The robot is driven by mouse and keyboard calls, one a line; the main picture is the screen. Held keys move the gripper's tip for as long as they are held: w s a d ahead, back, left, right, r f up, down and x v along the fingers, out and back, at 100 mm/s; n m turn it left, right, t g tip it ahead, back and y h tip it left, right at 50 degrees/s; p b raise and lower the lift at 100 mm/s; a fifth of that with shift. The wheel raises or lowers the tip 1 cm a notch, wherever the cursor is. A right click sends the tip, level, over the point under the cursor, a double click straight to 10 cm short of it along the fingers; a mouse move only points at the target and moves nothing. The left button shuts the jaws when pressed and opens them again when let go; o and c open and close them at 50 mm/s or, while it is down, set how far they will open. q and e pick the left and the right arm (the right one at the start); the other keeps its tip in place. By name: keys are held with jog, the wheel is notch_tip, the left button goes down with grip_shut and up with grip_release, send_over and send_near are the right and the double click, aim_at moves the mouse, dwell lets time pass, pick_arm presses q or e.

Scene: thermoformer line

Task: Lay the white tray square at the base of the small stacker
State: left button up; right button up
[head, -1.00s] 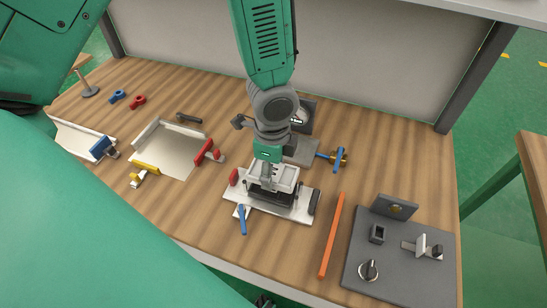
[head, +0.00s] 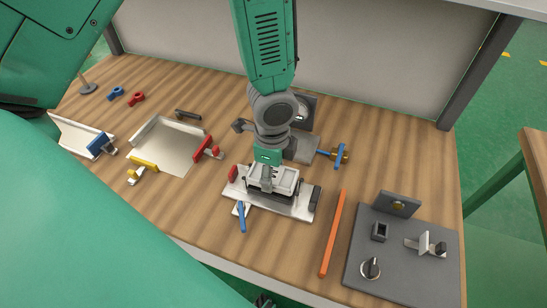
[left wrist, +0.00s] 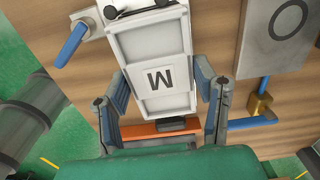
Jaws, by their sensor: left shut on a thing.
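The white tray (head: 288,181) is in my left gripper (head: 266,182), over the light base plate (head: 305,210) that I take for the small stacker. A red block (head: 233,173) stands at the plate's left end and a black block (head: 314,198) at its right end. In the left wrist view the tray (left wrist: 133,48) shows a label marked M, and the fingers of my left gripper (left wrist: 162,102) are shut on its two sides. The tray looks roughly lined up with the plate. Whether it touches the plate I cannot tell. My right gripper is not in view.
A blue-handled clamp (head: 241,215) is at the plate's front edge. A grey block with a blue-handled brass valve (head: 340,157) is behind. An orange bar (head: 333,235) and a dark fixture panel (head: 380,279) lie to the right. A larger metal tray fixture (head: 165,150) is left.

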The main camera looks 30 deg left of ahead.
pick_arm(q)
jog(key=shift+f+b, duration=0.45)
jog(key=shift+f, duration=0.35)
jog(key=o, duration=1.6)
jog(key=shift+o, duration=0.2)
jog(key=shift+r, duration=0.1)
jog(key=shift+r, duration=0.35)
notch_tip(320, 180, up, 11)
